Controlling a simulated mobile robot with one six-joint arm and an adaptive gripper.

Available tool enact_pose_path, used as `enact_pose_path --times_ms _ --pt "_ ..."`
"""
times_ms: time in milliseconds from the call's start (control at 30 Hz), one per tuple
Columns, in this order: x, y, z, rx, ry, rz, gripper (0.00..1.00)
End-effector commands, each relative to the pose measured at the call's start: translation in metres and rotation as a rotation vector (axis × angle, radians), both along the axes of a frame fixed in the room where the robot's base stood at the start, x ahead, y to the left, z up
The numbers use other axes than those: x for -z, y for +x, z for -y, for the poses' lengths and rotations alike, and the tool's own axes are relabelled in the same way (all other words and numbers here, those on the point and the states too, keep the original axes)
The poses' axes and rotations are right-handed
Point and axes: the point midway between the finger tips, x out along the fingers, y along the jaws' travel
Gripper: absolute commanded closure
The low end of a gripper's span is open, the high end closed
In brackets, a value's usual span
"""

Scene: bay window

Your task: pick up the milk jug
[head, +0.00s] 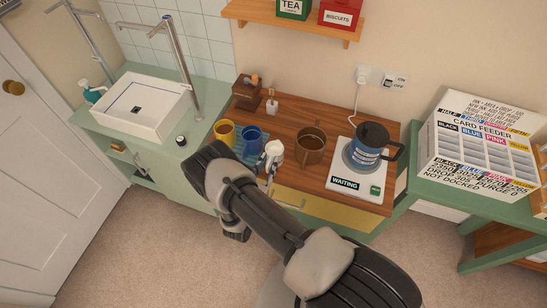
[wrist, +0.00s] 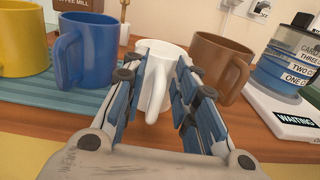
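The white milk jug (head: 273,152) stands on the wooden counter, between the blue mug and a brown mug. In the wrist view the jug (wrist: 165,50) is upright straight ahead, with its handle facing me. My gripper (wrist: 160,78) is open, with one finger on each side of the jug's handle. A gap shows between the handle and the fingers, and I cannot tell whether either touches the jug. The fingers hide part of the jug's lower sides. In the head view my arm hides most of the gripper.
A blue mug (wrist: 85,50) and a yellow mug (wrist: 22,38) stand at left on a blue ribbed mat (wrist: 75,102). A brown mug (wrist: 218,66) stands close on the right. Beyond it, a blue kettle (head: 366,148) sits on a white base (head: 345,183) marked WAITING.

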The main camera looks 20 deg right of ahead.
Motion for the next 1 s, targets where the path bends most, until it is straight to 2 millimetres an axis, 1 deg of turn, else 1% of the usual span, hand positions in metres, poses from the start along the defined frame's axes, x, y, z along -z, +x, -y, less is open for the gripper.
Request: enact_pose_path --times_ms 33,300,367,1000 --pt "0.0001 -0.0001 0.0000 0.000 0.000 0.000 0.79" --pt "0.0003 -0.0003 0.0000 0.000 0.000 0.000 0.97" --pt "0.0003 -0.0003 0.0000 0.000 0.000 0.000 1.00" --pt "-0.0003 -0.0001 0.0000 0.001 -0.001 0.001 1.00"
